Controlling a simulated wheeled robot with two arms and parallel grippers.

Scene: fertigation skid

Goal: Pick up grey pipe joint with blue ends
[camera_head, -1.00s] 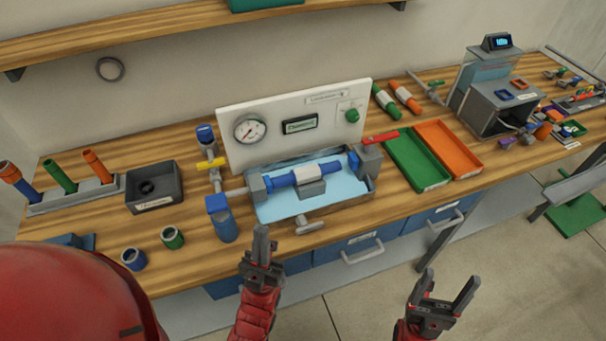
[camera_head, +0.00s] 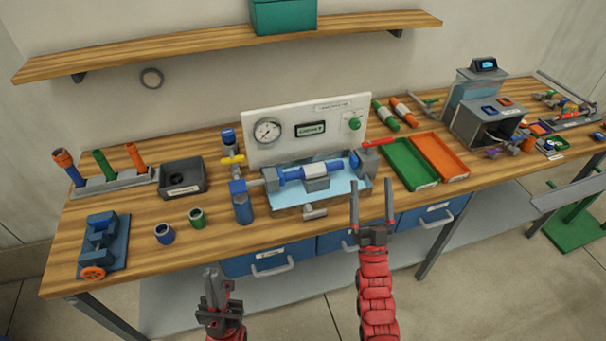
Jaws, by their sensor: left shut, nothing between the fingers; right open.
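A grey pipe joint with blue ends (camera_head: 316,171) sits in line between grey end blocks in the test rig, above a light-blue basin (camera_head: 283,197). My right gripper (camera_head: 372,205) is open and empty, with its fingers pointing up in the picture. It shows just right of the basin's front corner, below and right of the joint. My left gripper (camera_head: 213,283) is shut and empty, lower left, in front of the bench edge. No gripper touches the joint.
A blue upright cylinder (camera_head: 242,206) and a grey tee handle (camera_head: 314,211) stand near the basin. A red lever (camera_head: 379,143) is at its right end. Green tray (camera_head: 407,165) and orange tray (camera_head: 440,157) lie to the right.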

